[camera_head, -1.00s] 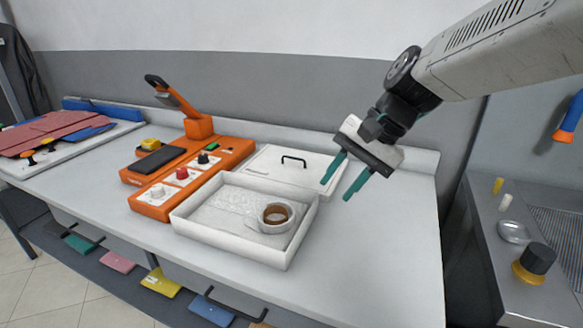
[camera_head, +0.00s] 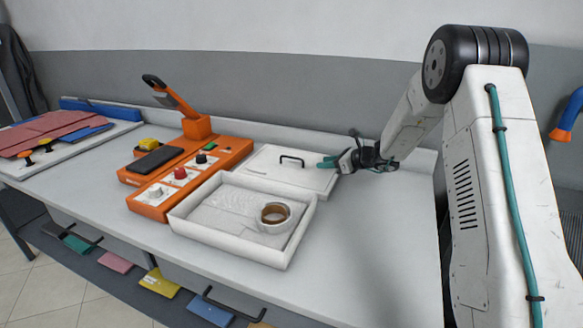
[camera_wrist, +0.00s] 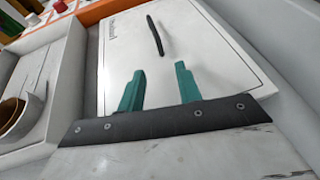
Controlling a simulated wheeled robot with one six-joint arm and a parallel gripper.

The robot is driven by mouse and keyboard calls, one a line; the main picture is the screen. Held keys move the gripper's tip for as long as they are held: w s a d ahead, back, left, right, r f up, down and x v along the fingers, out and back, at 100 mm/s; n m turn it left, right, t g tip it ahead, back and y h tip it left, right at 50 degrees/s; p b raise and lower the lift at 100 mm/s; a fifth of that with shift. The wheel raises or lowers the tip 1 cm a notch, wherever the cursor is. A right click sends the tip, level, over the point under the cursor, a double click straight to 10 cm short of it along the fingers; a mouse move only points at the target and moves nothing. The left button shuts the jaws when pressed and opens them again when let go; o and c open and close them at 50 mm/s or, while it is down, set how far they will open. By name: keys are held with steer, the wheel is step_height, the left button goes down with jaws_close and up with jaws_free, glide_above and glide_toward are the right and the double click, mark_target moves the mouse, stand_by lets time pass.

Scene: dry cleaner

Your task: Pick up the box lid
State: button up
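The box lid (camera_head: 268,172) is a flat white panel with a thin black handle (camera_head: 292,159) on top. It lies on the counter behind the open box. In the wrist view the lid (camera_wrist: 215,62) fills the middle and its handle (camera_wrist: 155,36) stands beyond my fingertips. My gripper (camera_head: 328,162) is low at the lid's right edge, turned sideways and pointing left toward the handle. Its two teal fingers (camera_wrist: 162,78) are apart with nothing between them. They are short of the handle. I cannot tell whether they touch the lid.
An open white box (camera_head: 228,248) with clear wrap and a tape roll (camera_head: 274,214) stands in front of the lid. An orange sealing machine (camera_head: 155,212) stands to the left. The back wall ledge (camera_head: 345,145) is close behind. The counter's right part (camera_head: 385,240) is clear.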

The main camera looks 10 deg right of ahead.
mark_target(308, 169)
steer(key=shift+w+f, duration=0.35)
steer(key=x, duration=0.7)
steer(key=shift+w+a+r, duration=0.1)
steer(key=shift+a+r, duration=0.15)
steer(key=shift+a, duration=0.1)
jaws_close()
